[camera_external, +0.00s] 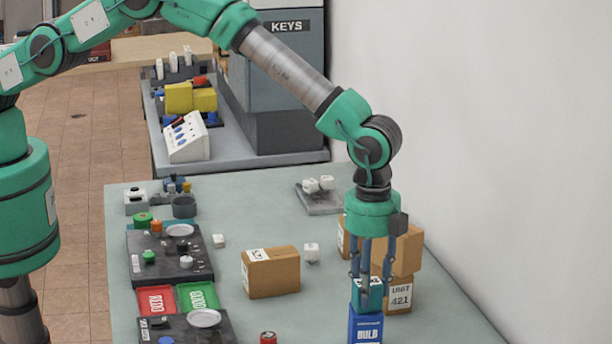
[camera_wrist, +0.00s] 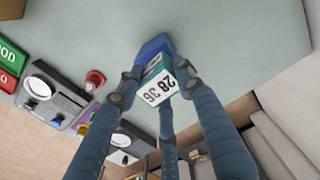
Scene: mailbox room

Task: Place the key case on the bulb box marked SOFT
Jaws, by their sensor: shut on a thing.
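My gripper (camera_external: 367,276) points straight down at the right of the table and is shut on a small teal case, which I take for the key case (camera_external: 368,297). The word SOFT is not readable. The case's underside meets the box's top in the picture; I cannot tell whether they touch.
Cardboard boxes (camera_external: 400,296) stand just behind and right of my gripper, close to it. Another carton (camera_external: 271,272) stands to the left. Dark trays (camera_external: 170,262) and red and green signs (camera_external: 157,300) line the left side. The table's front middle is fairly clear.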

